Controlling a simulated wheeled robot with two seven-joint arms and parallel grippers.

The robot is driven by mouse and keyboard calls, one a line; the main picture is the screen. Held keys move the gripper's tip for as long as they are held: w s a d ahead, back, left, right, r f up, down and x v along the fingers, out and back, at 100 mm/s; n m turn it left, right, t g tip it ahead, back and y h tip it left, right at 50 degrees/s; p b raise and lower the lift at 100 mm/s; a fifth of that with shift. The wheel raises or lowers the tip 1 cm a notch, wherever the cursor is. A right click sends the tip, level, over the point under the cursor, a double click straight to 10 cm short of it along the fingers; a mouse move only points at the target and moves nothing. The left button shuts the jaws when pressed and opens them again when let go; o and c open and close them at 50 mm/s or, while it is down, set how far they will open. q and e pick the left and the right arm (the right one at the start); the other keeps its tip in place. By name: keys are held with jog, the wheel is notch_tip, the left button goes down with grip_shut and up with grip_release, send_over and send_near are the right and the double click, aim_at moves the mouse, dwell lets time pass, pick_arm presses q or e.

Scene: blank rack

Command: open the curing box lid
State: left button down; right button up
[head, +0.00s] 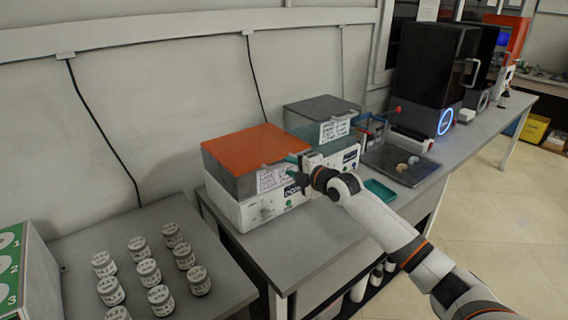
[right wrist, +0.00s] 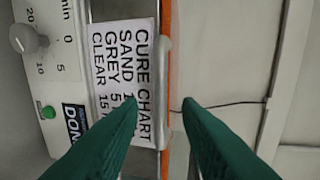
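The curing box (head: 252,207) has a white base with a dial, a grey upper body and an orange lid (head: 245,146), which lies shut. In the right wrist view, the turned picture shows its CURE CHART label (right wrist: 118,75), a thin orange lid edge (right wrist: 166,25) and a pale handle bar (right wrist: 164,70). My right gripper (head: 290,167) is at the box's front, near the lid edge. Its green fingers (right wrist: 160,102) are spread, with the bar in the gap between the tips as seen; I cannot tell whether they reach around it. My left gripper is out of view.
A similar box with a dark grey lid (head: 321,108) stands just behind. A dark tray (head: 402,168) and a teal tray (head: 380,190) lie to the right. Several labelled jars (head: 149,272) stand on the nearer left table. A black machine (head: 432,75) stands farther along.

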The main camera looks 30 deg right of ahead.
aim_at(284, 164)
jog(key=shift+x, duration=1.95)
grip_shut()
